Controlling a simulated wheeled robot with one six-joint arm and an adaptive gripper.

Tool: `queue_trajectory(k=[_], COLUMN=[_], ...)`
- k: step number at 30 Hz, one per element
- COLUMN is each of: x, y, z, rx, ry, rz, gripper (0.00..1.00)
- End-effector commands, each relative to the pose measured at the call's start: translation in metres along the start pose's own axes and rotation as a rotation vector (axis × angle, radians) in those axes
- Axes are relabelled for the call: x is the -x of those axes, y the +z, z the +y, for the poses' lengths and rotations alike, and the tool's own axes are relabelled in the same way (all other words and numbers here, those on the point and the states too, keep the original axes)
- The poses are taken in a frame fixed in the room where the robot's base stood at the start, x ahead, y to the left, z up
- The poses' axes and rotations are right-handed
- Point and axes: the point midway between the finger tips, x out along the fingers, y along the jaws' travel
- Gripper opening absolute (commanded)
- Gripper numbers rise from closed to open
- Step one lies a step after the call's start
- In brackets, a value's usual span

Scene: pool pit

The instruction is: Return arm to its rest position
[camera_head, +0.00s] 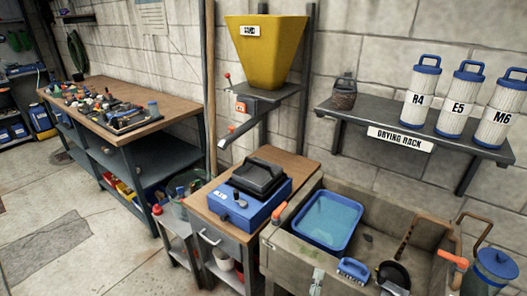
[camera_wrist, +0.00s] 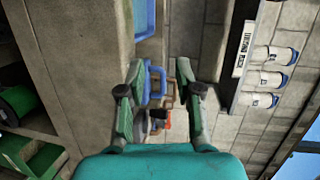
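My gripper (camera_wrist: 160,68) shows in the wrist view, with two green fingers spread apart. The space between them holds nothing that I can see touching either finger. Beyond the fingers are the sink with the blue tub (camera_wrist: 144,18) and a blue-handled item (camera_wrist: 155,84). The drying rack (camera_wrist: 238,50) with its white filter cartridges lies to the right of the fingers, apart from them. My gripper does not show in the head view.
In the head view, the stone sink (camera_head: 285,245) holds a blue tub (camera_head: 327,222) and a brush (camera_head: 353,270). Three filters, R4 (camera_head: 420,95), E5 (camera_head: 460,103) and M6 (camera_head: 501,113), stand on the rack shelf (camera_head: 365,112). A yellow hopper (camera_head: 265,48) and cluttered workbench (camera_head: 165,118) are left.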

Motion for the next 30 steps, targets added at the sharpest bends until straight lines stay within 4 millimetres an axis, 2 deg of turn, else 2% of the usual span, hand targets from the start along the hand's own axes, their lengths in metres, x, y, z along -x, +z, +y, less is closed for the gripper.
queue_trajectory(k=[8, 14, 17, 21, 24, 30], x=[0.016, 0.038, 0.058, 0.094, 0.122, 0.177], y=[-0.041, -0.078, -0.102, -0.133, -0.147, -0.163], z=[0.002, 0.000, -0.002, -0.006, -0.008, -0.005], rx=[0.083, 0.186, 0.272, 0.433, 0.555, 0.814], ry=[-0.080, -0.166, -0.225, -0.311, -0.361, -0.418], rz=[0.054, 0.098, 0.118, 0.130, 0.120, 0.059], gripper=[0.34, 0.34, 0.34, 0.34, 0.34, 0.34])
